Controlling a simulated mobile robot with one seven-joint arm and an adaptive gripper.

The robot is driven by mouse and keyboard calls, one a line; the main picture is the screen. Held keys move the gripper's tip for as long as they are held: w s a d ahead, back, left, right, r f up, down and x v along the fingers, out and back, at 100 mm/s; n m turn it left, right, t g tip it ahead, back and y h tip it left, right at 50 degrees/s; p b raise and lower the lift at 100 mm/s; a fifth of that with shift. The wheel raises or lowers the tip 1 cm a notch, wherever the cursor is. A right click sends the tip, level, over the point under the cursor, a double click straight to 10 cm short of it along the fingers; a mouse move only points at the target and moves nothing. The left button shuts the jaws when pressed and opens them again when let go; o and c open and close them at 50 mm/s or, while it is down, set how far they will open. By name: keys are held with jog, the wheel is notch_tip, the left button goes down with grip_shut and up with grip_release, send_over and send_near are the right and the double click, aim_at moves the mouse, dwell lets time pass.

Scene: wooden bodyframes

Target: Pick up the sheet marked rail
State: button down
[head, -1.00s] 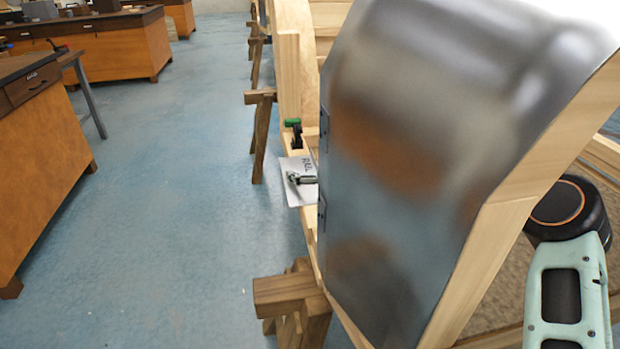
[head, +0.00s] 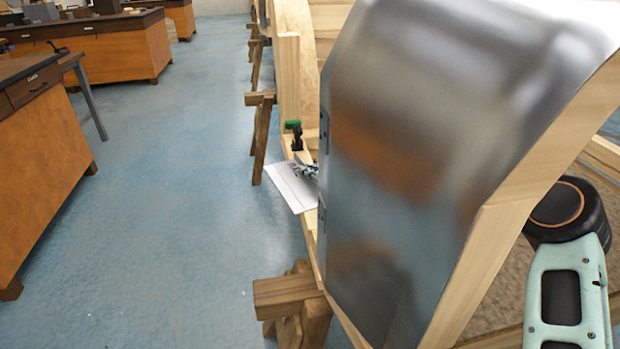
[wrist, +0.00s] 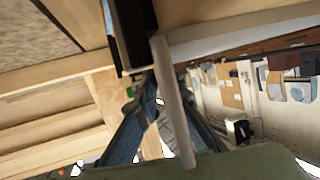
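The white sheet (head: 290,188) sticks out to the left of the metal panel in the head view, over the floor side of the wooden frame, and it is tilted. Dark marks show near its upper right part, too small to read now. My gripper (head: 308,169) is at the sheet's upper right edge, partly hidden by the panel. In the wrist view the fingers of my gripper (wrist: 152,95) come together around a thin pale strip (wrist: 172,95), which looks like the sheet seen edge-on. The gripper looks shut on it.
The large curved metal panel (head: 400,150) on its wooden frame blocks much of the head view. A green and black clamp (head: 294,135) stands just behind the sheet. Wooden trestles (head: 290,295) support the frame. The blue floor (head: 180,200) to the left is clear, with wooden benches beyond.

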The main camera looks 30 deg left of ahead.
jog(key=shift+w+d+f, duration=0.2)
jog(key=shift+d, duration=0.05)
jog(key=shift+r, duration=0.1)
jog(key=shift+w+r, duration=0.1)
jog(key=shift+r, duration=0.15)
notch_tip(320, 180, up, 18)
jog(key=p, duration=0.3)
jog(key=shift+f+p, duration=0.2)
jog(key=shift+p, duration=0.15)
